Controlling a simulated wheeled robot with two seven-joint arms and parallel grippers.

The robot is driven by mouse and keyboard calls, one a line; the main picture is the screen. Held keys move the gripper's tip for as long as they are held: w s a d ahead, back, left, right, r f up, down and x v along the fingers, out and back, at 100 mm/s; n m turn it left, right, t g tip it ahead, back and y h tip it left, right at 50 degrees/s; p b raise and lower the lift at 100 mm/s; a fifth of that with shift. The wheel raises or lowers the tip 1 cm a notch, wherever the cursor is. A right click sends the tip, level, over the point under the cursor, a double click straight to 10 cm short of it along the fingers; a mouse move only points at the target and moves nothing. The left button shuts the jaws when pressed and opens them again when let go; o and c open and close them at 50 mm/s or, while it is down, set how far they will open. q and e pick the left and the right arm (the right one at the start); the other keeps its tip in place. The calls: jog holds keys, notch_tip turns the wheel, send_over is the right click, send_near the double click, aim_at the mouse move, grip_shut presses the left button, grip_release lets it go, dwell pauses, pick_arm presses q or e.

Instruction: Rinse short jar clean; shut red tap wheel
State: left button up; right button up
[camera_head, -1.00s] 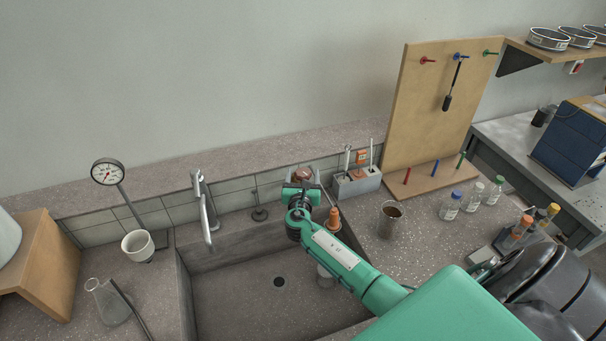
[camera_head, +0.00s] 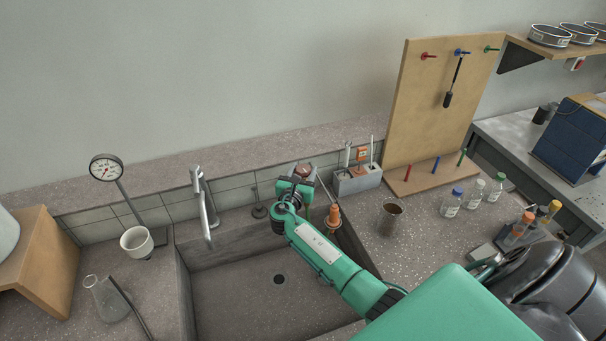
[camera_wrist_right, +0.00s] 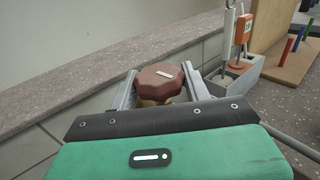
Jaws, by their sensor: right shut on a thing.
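The dark red tap wheel (camera_head: 304,171) stands at the back edge of the sink (camera_head: 235,315). My right gripper (camera_head: 297,183) is at this wheel. In the right wrist view, the faceted red wheel (camera_wrist_right: 158,78), with a pale mark on top, sits between the two fingers of the right gripper (camera_wrist_right: 158,92), which is shut on it. A brass-coloured part shows under the wheel. A grey metal tap (camera_head: 206,205) with a spout rises at the sink's back left. I cannot make out the short jar; my right arm covers part of the sink. My left gripper is out of view.
An orange cone-shaped thing (camera_head: 333,216) stands close right of my right wrist. A grey holder (camera_head: 357,180) is behind it. A white cup (camera_head: 137,242) and a flask (camera_head: 105,298) stand left.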

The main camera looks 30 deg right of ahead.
jog(key=shift+m+g+h+b, duration=0.4)
jog(key=shift+m+g+h, duration=0.55)
jog(key=shift+g, duration=0.35)
jog(key=o, duration=0.9)
jog(key=b+v, duration=0.3)
jog(key=v, duration=1)
jog(key=shift+s+a, duration=0.25)
jog(key=shift+a, duration=0.05)
